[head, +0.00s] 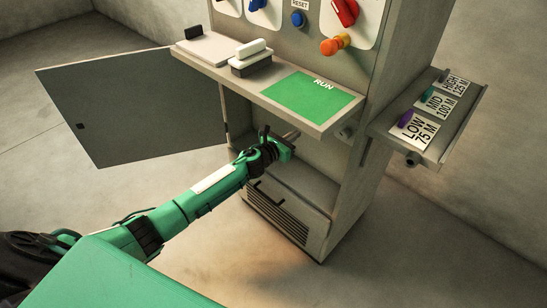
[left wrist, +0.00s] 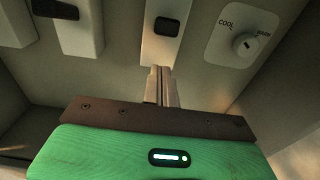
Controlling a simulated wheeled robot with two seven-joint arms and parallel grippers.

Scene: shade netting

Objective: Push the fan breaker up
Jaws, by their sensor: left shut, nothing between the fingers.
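In the left wrist view, a pale breaker block with a dark switch (left wrist: 167,27) is just beyond my fingertips. My right gripper is in neither view.
A COOL/WARM knob (left wrist: 245,45) sits right of the breakers. The cabinet door (head: 135,105) stands open at the left. The shelf with a green RUN area (head: 310,98) overhangs my gripper. A side shelf (head: 440,150) holds tags. A vented box (head: 285,215) is low in the cabinet.

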